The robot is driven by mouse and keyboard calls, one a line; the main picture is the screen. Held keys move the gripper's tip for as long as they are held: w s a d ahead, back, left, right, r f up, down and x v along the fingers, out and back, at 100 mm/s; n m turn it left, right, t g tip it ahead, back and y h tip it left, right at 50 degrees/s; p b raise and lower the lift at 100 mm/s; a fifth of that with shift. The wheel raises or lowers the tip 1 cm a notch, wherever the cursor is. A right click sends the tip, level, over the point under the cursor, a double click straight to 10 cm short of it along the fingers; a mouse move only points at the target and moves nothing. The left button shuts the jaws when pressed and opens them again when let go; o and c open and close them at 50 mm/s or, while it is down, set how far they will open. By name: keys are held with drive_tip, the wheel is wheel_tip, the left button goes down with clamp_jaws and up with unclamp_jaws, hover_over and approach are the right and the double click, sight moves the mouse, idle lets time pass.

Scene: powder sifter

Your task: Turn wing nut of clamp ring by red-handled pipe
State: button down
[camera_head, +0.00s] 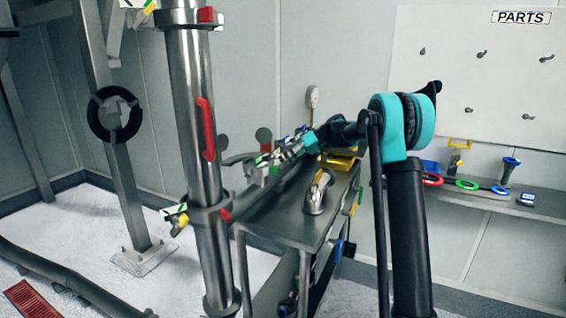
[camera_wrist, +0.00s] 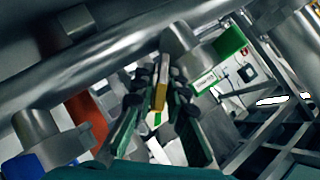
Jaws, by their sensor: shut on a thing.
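My gripper (camera_wrist: 157,98) is shut on a narrow yellow piece, which looks like the wing nut (camera_wrist: 160,94) of a clamp, in the wrist view. The grey metal pipe and fittings (camera_wrist: 110,62) lie just beyond and above the fingers. A red handle (camera_wrist: 86,120) shows left of the fingers. The wing nut between the fingers cannot be made out there.
The tall pipe's lower clamp (camera_head: 210,217) carries another yellow piece (camera_head: 181,220). The metal table (camera_head: 282,226) holds a yellow block and a metal fitting (camera_head: 317,193). A gauge (camera_head: 312,97) stands behind my arm. A shelf (camera_head: 500,200) with coloured rings is at the right.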

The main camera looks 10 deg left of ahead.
idle(0.4)
drive_tip(key=c, duration=1.7)
unclamp_jaws()
drive_tip(key=v, duration=1.2)
drive_tip(key=shift+w, duration=0.1)
